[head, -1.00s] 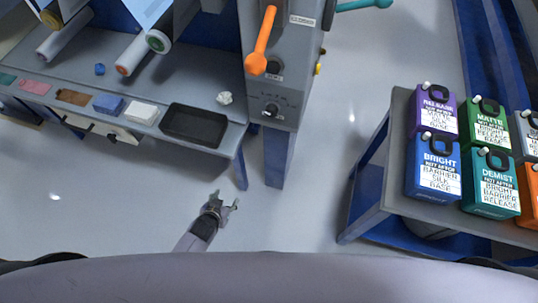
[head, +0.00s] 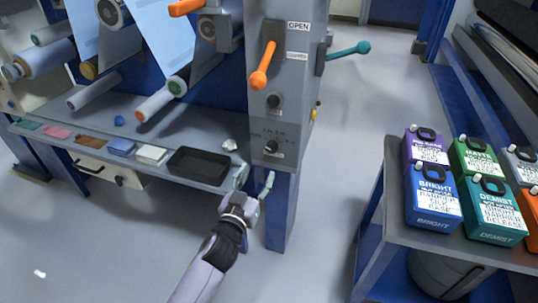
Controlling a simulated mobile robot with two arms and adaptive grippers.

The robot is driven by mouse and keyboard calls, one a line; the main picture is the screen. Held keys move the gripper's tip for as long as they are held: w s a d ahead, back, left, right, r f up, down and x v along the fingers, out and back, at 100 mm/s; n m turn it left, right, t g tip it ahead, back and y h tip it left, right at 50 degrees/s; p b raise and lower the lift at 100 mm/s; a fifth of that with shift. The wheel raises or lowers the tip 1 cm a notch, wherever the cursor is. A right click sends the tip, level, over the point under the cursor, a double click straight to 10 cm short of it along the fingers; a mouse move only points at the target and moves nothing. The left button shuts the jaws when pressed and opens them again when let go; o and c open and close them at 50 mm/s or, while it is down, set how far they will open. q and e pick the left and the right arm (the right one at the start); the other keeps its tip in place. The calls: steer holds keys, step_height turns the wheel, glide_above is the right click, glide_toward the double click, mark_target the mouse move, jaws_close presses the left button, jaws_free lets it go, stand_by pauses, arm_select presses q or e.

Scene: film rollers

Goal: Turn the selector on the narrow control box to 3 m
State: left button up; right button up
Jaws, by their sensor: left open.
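The narrow control box (head: 285,75) is a tall grey column at the centre of the head view. Its selector (head: 271,147) is a small dark knob low on the front, with small markings above it that are too small to read. Another dark knob (head: 273,101) sits higher up. An orange lever (head: 262,66) is above that, near labels, one reading OPEN. My left gripper (head: 256,182) is open and empty, just below and left of the selector, in front of the column's blue leg, apart from the knob. My right gripper is not in view.
A grey shelf (head: 60,133) with a black tray (head: 198,166), coloured blocks and a crumpled white piece adjoins the column on the left. Rollers hang above it. A teal lever (head: 348,50) sticks out right. A cart (head: 392,205) with several jugs stands right; floor between is clear.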

mark_target(271, 149)
arm_select(q)
steer(key=b+x, duration=0.1)
steer(key=x, duration=0.8)
steer(key=shift+w+d+f+b, duration=0.15)
steer(key=shift+w+b, duration=0.2)
steer(key=shift+w+d, duration=0.15)
steer(key=shift+w, duration=0.3)
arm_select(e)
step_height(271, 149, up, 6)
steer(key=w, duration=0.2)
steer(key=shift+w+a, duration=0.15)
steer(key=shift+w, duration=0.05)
arm_select(q)
steer(key=shift+c, duration=0.5)
steer(key=c, duration=1)
